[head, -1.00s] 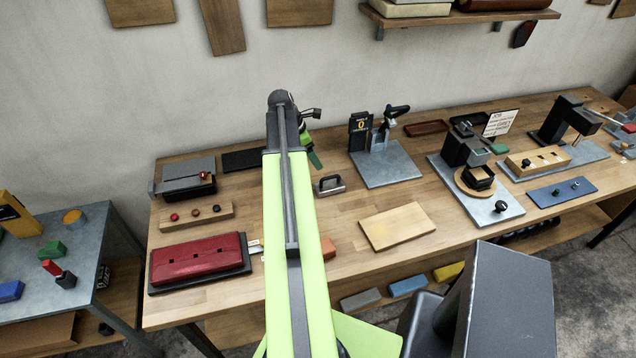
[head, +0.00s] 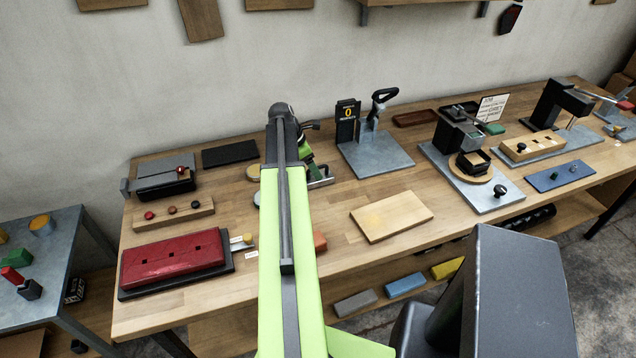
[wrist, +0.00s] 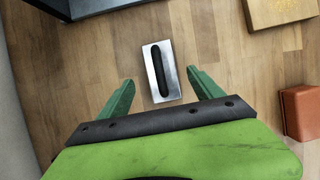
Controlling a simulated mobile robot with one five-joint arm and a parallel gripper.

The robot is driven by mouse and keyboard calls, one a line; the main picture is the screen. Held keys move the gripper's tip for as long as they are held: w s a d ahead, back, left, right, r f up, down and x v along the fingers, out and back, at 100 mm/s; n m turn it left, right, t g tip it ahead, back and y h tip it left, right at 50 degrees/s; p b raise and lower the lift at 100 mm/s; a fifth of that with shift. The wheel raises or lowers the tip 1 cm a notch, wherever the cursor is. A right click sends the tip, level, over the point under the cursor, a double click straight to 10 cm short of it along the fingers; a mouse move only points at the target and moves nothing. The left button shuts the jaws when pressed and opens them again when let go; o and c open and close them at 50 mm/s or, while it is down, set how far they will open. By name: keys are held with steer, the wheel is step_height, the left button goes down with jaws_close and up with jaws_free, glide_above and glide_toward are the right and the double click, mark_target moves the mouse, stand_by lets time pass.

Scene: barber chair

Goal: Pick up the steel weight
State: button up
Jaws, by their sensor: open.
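The steel weight (wrist: 174,83) is a silver block with a long black handle on top. It lies on the wooden bench, near the middle of the wrist view. In the head view the weight (head: 322,182) is partly hidden by my gripper (head: 308,168). In the wrist view my gripper (wrist: 160,77) is open and empty, its two green fingers spread. The weight's near end shows between the fingertips, with a gap on each side. Its far end reaches beyond them. I cannot tell the exact height of the fingers above it.
A grey-based stand (head: 372,158) with a black handle is behind the weight. A wooden board (head: 391,216) lies to the right. An orange-brown block (wrist: 301,112) is at the wrist view's right edge. A red case (head: 172,262) is at the left. Bare bench surrounds the weight.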

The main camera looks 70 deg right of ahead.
steer(key=b+x, duration=0.2)
steer(key=x, duration=0.1)
steer(key=b+x, duration=0.1)
steer(key=b, duration=0.1)
steer(key=shift+w+a+f, duration=0.15)
steer(key=shift+a+f, duration=0.1)
steer(key=shift+f, duration=0.15)
steer(key=shift+d+f+b, duration=0.15)
steer(key=shift+f+b, duration=0.15)
steer(key=shift+b, duration=0.05)
steer(key=shift+s+r, duration=0.2)
steer(key=shift+c, duration=0.3)
jaws_close()
